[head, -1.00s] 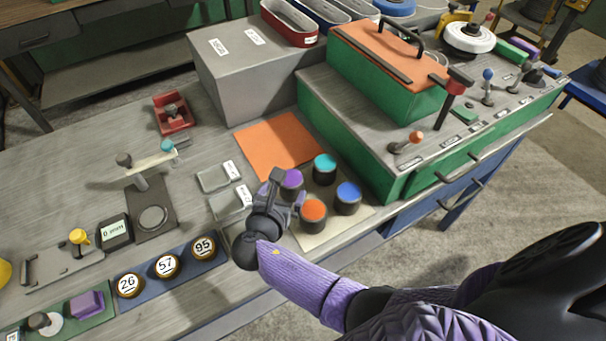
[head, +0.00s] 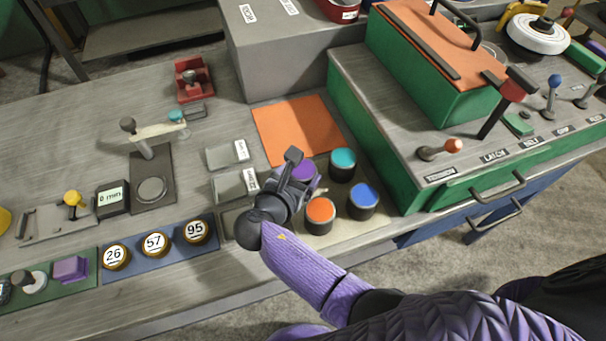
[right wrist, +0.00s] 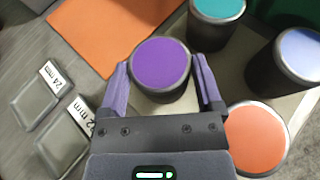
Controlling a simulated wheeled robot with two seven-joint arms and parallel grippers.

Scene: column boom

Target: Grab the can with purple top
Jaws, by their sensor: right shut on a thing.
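The can with the purple top (head: 303,171) stands at the back left of a group of dark cans on a pale mat (head: 345,230). It also shows in the right wrist view (right wrist: 160,65), upright between the two fingers. My right gripper (head: 298,172) is shut on this can, one finger on each side; it also shows in the right wrist view (right wrist: 162,85). In the head view the gripper hides part of the can. My left gripper is in neither current view.
Close by stand cans with teal (head: 343,160), blue (head: 363,196) and orange (head: 320,212) tops. An orange square mat (head: 297,130) lies behind. A green raised console (head: 365,135) stands to the right. Small grey trays (head: 226,157) lie to the left.

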